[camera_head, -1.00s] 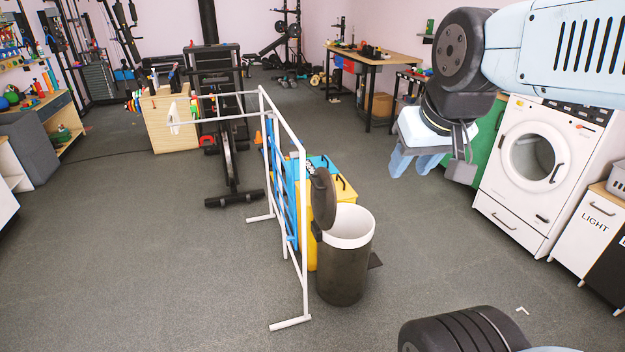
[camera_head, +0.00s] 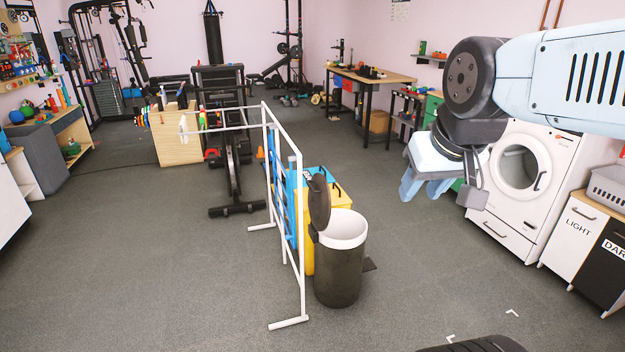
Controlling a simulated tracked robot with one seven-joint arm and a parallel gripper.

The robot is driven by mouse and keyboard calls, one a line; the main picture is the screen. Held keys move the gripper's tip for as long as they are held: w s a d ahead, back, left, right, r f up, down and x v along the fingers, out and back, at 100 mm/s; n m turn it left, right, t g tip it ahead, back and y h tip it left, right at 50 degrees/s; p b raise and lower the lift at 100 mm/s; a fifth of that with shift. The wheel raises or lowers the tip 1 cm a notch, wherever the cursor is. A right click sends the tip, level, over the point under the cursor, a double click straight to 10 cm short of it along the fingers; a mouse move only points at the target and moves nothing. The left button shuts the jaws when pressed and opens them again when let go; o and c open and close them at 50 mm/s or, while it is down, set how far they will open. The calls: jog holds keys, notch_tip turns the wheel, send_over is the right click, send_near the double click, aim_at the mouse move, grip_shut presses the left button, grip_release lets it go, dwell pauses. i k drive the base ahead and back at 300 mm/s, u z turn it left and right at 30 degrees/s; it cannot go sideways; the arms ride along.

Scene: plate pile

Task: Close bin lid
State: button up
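The bin (camera_head: 339,274) is a dark round pedal bin with a white inner rim, standing upright on the grey floor right of centre. Its dark lid (camera_head: 319,203) stands open, roughly upright at the bin's left side. My gripper (camera_head: 424,190) hangs in the air at the upper right, fingers pointing down, apart from the bin and lid. Its light blue fingers look spread, with nothing seen between them.
A white rack (camera_head: 302,215) stands just left of the bin. A yellow container (camera_head: 309,255) with a blue top is behind it. A washing machine (camera_head: 520,185) and a cabinet (camera_head: 576,227) line the right. The floor in front and to the right of the bin is clear.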

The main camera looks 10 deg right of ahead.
aim_at(319, 205)
jog(key=z, duration=0.3)
jog(key=i, duration=1.35)
jog(key=u, duration=0.65)
